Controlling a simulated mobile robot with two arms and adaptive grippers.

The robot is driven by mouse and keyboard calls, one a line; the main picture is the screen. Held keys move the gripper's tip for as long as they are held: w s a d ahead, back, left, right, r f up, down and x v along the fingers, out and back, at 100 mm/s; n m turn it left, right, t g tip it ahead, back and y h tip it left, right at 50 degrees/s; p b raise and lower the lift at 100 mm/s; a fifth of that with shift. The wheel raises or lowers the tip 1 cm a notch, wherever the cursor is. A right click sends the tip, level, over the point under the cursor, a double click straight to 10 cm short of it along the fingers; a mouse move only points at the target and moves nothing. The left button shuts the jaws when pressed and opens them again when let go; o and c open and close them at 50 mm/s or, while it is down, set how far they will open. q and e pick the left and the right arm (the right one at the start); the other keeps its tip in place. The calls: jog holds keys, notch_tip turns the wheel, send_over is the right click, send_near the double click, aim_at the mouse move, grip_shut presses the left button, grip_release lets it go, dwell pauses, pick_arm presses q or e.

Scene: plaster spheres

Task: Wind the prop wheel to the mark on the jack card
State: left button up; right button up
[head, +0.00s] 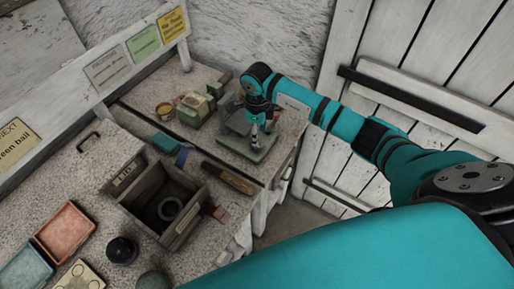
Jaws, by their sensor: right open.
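My right gripper (262,138) points down over a green base plate (246,151) on the right part of the bench. It is open. A grey device (236,121) stands on or behind the plate, partly hidden by the gripper. The prop wheel cannot be made out clearly; the gripper and arm cover that spot. A pale card (292,103) shows behind my right forearm and may be the jack card; its mark is too small to read. My left gripper is not in view.
A wooden box (177,238) with a grey ring inside, a wooden-handled tool (228,178), a teal block (166,142) and a green-and-cream stack (194,109) lie left of the plate. A white plank door (400,70) stands right.

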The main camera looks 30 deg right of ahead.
notch_tip(320, 180, down, 6)
jog(key=b, duration=0.2)
jog(key=shift+r+b, duration=0.25)
jog(key=shift+b, duration=0.1)
jog(key=c, duration=0.9)
jog(key=shift+m, duration=0.4)
jog(key=shift+m+b, duration=0.5)
jog(key=shift+m, duration=0.5)
jog(key=m+b, duration=0.1)
jog(key=m, duration=0.2)
jog(key=shift+m, duration=0.4)
jog(key=m, duration=0.5)
jog(key=shift+m+b, duration=0.3)
jog(key=shift+b, duration=0.05)
